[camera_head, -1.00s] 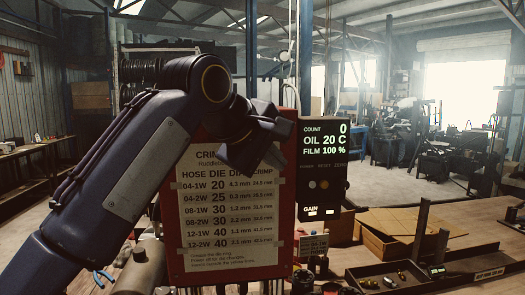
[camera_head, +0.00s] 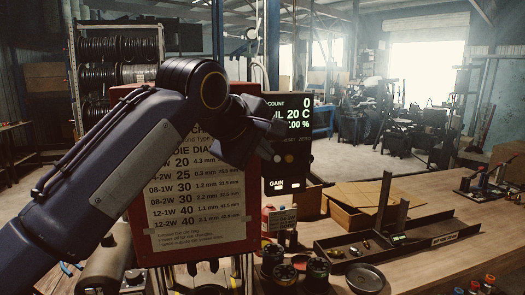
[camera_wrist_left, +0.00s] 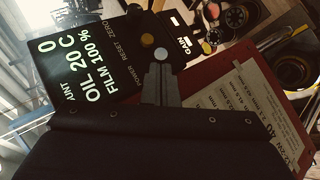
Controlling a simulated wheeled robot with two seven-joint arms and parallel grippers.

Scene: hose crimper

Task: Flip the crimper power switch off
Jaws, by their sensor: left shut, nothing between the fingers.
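The crimper's black control panel (camera_head: 300,150) stands at the right edge of its red front. Its display is lit with count, oil and film values. The power switch itself is not visible; my fingers cover the area beside the POWER label. My left gripper (camera_head: 268,140) is shut and empty, overlapping the panel's left part. It also shows in the wrist view (camera_wrist_left: 161,72). I cannot tell whether it touches the panel.
A die chart (camera_head: 195,195) is on the red front. Bottles and dark dies (camera_head: 317,268) crowd the bench below the panel. A cardboard box (camera_head: 350,217) and a dark tray (camera_head: 345,252) lie right of it.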

